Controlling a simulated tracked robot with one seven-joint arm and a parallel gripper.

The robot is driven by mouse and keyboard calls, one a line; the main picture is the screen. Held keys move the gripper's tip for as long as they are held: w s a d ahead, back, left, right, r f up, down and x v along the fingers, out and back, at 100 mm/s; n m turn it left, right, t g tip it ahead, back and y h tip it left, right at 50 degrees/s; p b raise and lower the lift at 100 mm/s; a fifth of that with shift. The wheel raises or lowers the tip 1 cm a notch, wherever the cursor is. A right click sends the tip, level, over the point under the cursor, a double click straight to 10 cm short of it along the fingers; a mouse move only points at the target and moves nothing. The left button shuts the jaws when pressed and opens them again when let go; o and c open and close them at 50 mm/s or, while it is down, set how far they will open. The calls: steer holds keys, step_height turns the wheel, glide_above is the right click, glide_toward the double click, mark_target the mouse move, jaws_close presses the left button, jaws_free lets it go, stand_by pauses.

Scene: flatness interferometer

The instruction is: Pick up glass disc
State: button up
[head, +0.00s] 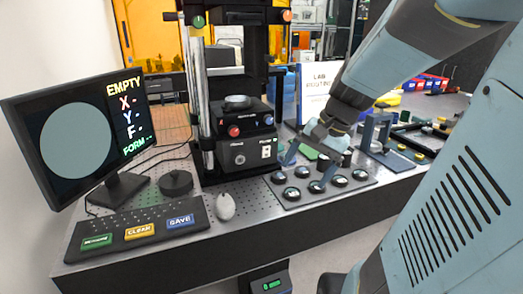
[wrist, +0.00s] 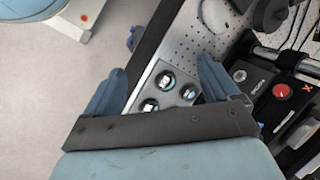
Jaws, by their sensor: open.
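Several small round discs, dark-rimmed with pale shiny tops, sit in a grey tray (head: 325,196) on the bench; I cannot tell which one is the glass disc. One disc (head: 291,194) is at the tray's front left and another (head: 360,174) at its right end. My gripper (head: 307,163) is over the tray's back side, its blue fingers apart and pointing down. In the wrist view my gripper (wrist: 160,68) is open and empty, with three discs, one of them here (wrist: 165,80), showing between and below the fingers. Other discs are hidden by the gripper's body.
The interferometer (head: 238,145) stands left of the tray, with a round piece (head: 237,102) on its stage. A monitor (head: 80,135) reads EMPTY. A mouse (head: 225,206) and button panel (head: 140,232) lie in front. A blue frame stand (head: 377,135) stands right of the gripper.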

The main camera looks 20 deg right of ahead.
steer(key=w+d+f+m+t+y, duration=0.1)
steer(key=w+d+f+m+y, duration=0.3)
steer(key=d+m, duration=0.2)
steer(key=m+t+h, duration=0.3)
steer(key=m+t, duration=1)
steer(key=m, duration=0.6)
glide_toward(366, 176)
steer(key=x, duration=1)
steer(key=shift+c, duration=0.3)
steer(key=c, duration=1.1)
steer(key=shift+r, duration=0.1)
